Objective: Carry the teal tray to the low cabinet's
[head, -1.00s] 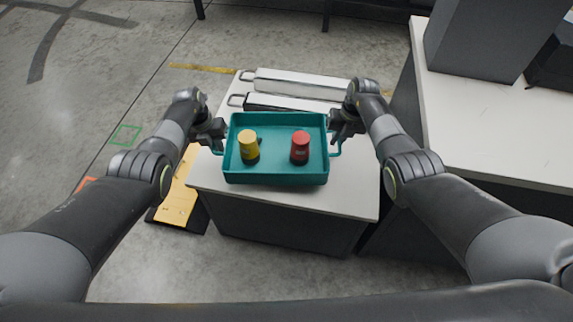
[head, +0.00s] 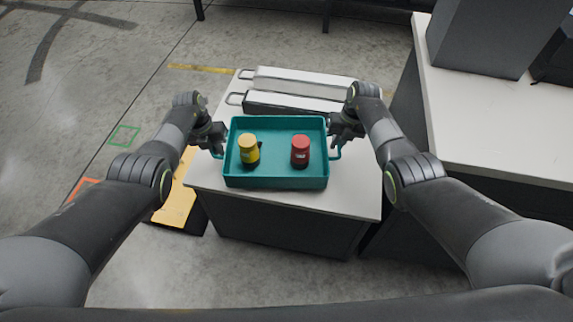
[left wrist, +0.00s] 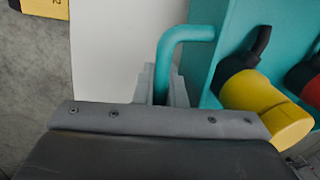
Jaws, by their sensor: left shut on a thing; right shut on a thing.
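The teal tray (head: 276,183) is over the white top of the low cabinet (head: 350,205), near its front edge. I cannot tell whether it touches the top. My left gripper (head: 217,147) is shut on the tray's left handle, which shows in the left wrist view (left wrist: 180,40) between the fingers. My right gripper (head: 334,144) is shut on the tray's right handle (head: 336,154).
Two long, light-topped cases with handles (head: 295,88) lie behind the tray on the cabinet top. A higher white counter (head: 480,125) with a grey box (head: 490,40) stands at the right. A yellow board (head: 178,200) lies on the floor left of the cabinet.

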